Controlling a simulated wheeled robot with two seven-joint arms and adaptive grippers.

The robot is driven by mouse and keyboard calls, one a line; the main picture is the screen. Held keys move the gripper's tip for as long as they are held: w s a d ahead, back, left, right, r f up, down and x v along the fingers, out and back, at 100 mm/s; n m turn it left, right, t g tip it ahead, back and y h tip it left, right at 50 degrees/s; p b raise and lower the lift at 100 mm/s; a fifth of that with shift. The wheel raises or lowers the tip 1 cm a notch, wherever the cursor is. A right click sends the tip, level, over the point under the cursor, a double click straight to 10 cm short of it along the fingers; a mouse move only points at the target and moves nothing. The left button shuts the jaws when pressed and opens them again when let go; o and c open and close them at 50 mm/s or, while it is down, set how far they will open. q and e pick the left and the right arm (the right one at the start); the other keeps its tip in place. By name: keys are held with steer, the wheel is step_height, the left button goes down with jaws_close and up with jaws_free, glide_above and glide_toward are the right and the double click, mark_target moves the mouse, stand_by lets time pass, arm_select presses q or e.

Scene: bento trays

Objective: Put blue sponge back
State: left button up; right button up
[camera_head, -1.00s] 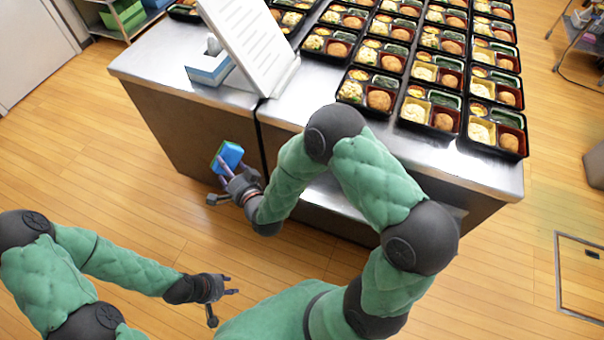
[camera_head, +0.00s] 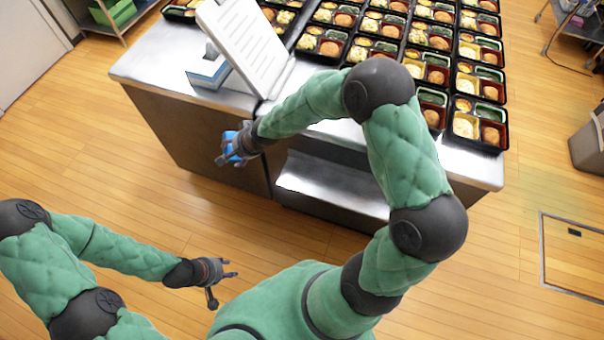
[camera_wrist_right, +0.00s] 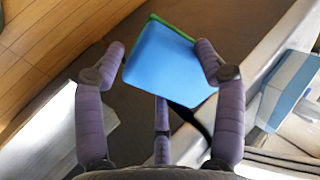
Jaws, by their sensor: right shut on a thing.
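The blue sponge (camera_head: 234,146) has a green layer, which shows along its edge in the right wrist view (camera_wrist_right: 163,62). My right gripper (camera_head: 229,153) is shut on it. It holds the sponge by the near edge of the steel counter, close to the white tilted board; in the head view the fingers partly cover it. In the right wrist view, purple-grey fingers are on either side of the sponge, with a third below it. My left gripper (camera_head: 225,283) is open and empty, low over the wooden floor.
The steel counter (camera_head: 140,68) bears several rows of black bento trays (camera_head: 478,128). A white tilted board (camera_head: 243,45) and a blue-and-white tissue box (camera_head: 208,72) stand at its left end. A lower shelf (camera_head: 330,185) is beneath. A grey bin (camera_head: 588,145) stands at right.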

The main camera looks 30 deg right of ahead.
steer(key=s+d+r+n+g+h+p, duration=0.15)
steer(key=s+d+r+g+p, duration=0.3)
steer(key=d, duration=0.45)
steer(key=s+d+r+n+g+h+p, duration=0.1)
steer(key=s+d+r+g+h+p, duration=0.1)
steer(key=s+d+r+p, duration=0.4)
steer(key=d+f+b, duration=0.1)
steer(key=f+b, duration=0.2)
steer(key=f, duration=0.5)
steer(key=d+f+b, duration=0.1)
steer(key=f+b, duration=0.2)
steer(key=f, duration=0.6)
steer(key=d+f+b, duration=0.1)
steer(key=f+b, duration=0.2)
steer(key=f, duration=0.5)
steer(key=shift+w+d+f+b, duration=0.2)
steer(key=shift+f+b, duration=0.1)
steer(key=shift+f, duration=0.05)
steer(key=shift+r, duration=0.1)
steer(key=o, duration=1.3)
